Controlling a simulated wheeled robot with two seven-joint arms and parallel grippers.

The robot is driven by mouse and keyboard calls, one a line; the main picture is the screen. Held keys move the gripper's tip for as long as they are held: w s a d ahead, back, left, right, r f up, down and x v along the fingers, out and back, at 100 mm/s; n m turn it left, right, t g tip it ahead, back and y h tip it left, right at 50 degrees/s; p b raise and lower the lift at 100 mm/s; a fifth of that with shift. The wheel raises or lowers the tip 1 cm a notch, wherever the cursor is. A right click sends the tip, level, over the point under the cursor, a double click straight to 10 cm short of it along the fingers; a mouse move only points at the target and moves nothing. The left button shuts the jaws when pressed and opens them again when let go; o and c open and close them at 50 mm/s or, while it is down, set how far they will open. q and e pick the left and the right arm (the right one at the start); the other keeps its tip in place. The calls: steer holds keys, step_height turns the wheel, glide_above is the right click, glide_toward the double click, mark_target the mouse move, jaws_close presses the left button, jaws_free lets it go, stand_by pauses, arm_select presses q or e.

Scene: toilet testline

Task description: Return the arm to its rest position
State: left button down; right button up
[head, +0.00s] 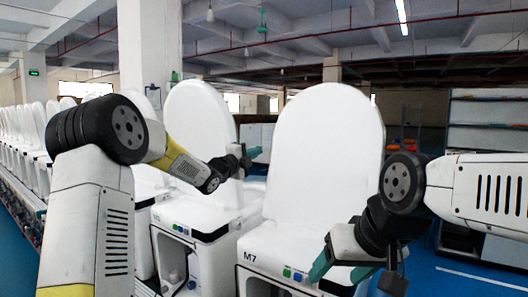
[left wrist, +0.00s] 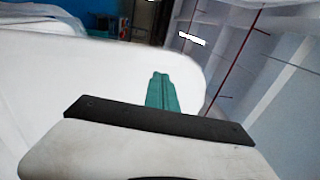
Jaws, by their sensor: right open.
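My left arm comes in from the left in the head view. My right gripper (head: 341,269) is open and empty, in front of the lower part of the nearest toilet (head: 326,140), marked M7. Its green fingers are apart. I cannot tell whether either gripper touches a toilet.
A row of white toilets (head: 22,135) with raised lids runs back to the left. A shelf rack (head: 487,115) stands at the back right. The blue floor (head: 450,280) is open at the lower right. Pillars (head: 147,45) stand behind the row.

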arm_select(q)
steer(key=shift+v, duration=0.8)
steer(key=s+a+f+n+g+y, duration=0.1)
steer(key=s+a+n+g+y, duration=0.1)
steer(key=s+a+n+y, duration=0.45)
steer(key=s+a+f+n+g+y, duration=0.1)
steer(key=s+a+n+y, duration=0.25)
steer(key=s+n, duration=0.6)
steer(key=s+f+n+g, duration=0.2)
steer(key=s+f, duration=0.2)
steer(key=s, duration=0.5)
steer(key=s+a+f+n+g, duration=0.1)
steer(key=s+f+n+g, duration=0.1)
steer(key=s, duration=0.8)
steer(key=s+a+f+n+g, duration=0.1)
steer(key=s+f+n+g, duration=0.2)
steer(key=s+f, duration=0.3)
steer(key=s+n, duration=0.1)
steer(key=s, duration=0.2)
steer(key=shift+s+h, duration=0.35)
steer(key=shift+h, duration=0.05)
stand_by(1.1)
